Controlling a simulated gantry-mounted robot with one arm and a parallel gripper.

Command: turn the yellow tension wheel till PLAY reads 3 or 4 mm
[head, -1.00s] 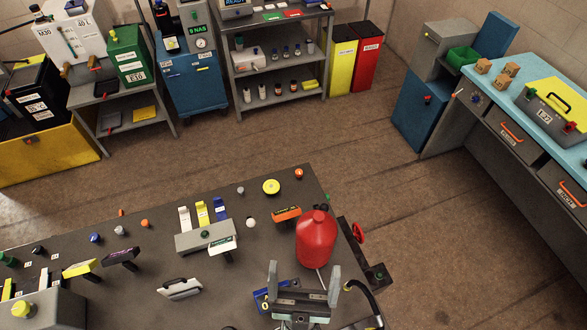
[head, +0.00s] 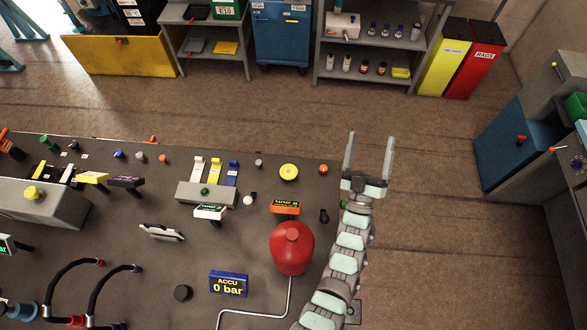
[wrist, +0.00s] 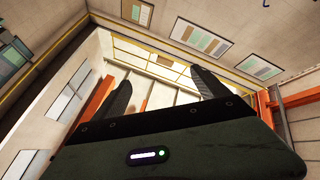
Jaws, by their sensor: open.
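A round yellow wheel (head: 289,172) with a darker centre lies flat near the back right of the dark bench (head: 130,240) in the head view. A small orange-framed display (head: 285,208) stands just below it in the picture; its text is too small to read. My gripper (head: 370,147) is open and empty, right of the wheel and apart from it, by the bench's right edge. Its two fingers point toward the back of the room. The wrist view shows the open fingers (wrist: 162,82) against walls and ceiling, with no wheel in view. A yellow knob (head: 33,193) tops a grey box at left.
A red cylinder (head: 292,247) stands left of my arm, near the display. A blue ACCU display (head: 228,284) reads 0 bar. A grey block with white, yellow and blue levers (head: 217,172) is left of the wheel. An orange knob (head: 323,170) lies between wheel and gripper.

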